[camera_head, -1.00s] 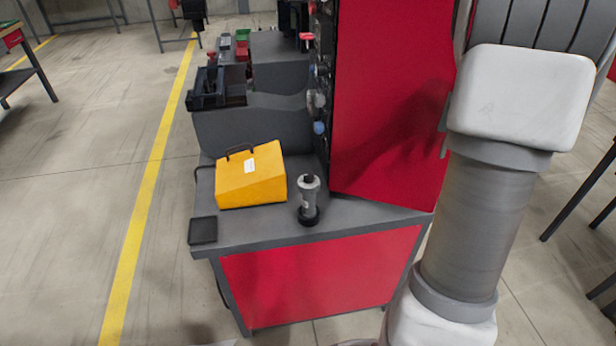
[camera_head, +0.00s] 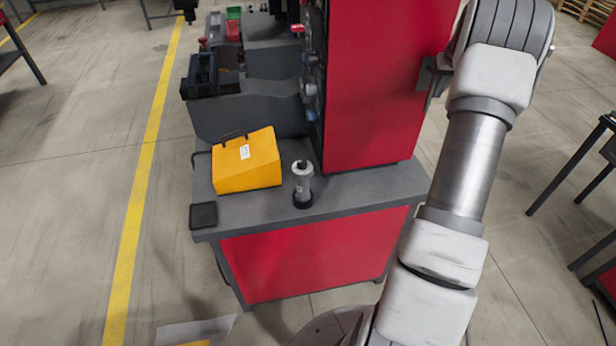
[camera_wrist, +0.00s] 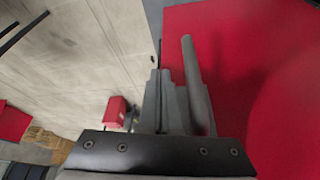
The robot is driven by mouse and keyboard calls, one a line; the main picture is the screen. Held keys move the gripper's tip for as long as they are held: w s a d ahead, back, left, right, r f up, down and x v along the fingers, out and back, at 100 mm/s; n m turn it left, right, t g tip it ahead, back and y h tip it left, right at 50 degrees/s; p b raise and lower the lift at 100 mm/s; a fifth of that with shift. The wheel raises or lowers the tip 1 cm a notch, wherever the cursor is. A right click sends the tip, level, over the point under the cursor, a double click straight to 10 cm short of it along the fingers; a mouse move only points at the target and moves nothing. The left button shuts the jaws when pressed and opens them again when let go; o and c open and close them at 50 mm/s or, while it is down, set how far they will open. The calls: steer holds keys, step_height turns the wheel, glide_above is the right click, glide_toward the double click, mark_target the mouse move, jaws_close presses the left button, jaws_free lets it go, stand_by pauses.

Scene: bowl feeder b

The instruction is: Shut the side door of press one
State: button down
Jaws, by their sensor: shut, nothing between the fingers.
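The side door of press one is a large red panel (camera_head: 375,85); it also fills the right of the wrist view (camera_wrist: 265,70). In the head view its lower edge runs nearly in line with the bench edge, and I see no clear gap; whether it is fully shut I cannot tell. My gripper (camera_wrist: 161,75) is shut and empty, beside the door's face. A grey upright bar (camera_wrist: 194,75), seemingly the door handle, stands right next to the fingers; contact is unclear. In the head view my gripper (camera_head: 430,80) is at the door's right edge, partly hidden by my arm.
The grey bench top (camera_head: 350,191) carries a yellow sloped box (camera_head: 246,165), a grey-and-black cylindrical device (camera_head: 302,183) and a black pad (camera_head: 203,215). A dark table (camera_head: 590,150) stands at the right. The floor left of the bench is open, with a yellow line (camera_head: 140,190).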

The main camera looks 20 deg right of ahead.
steer(key=shift+w+d+r+n, duration=0.1)
steer(key=shift+w+n, duration=0.2)
steer(key=shift+w, duration=0.25)
steer(key=shift+w+r, duration=0.1)
steer(key=shift+w, duration=0.05)
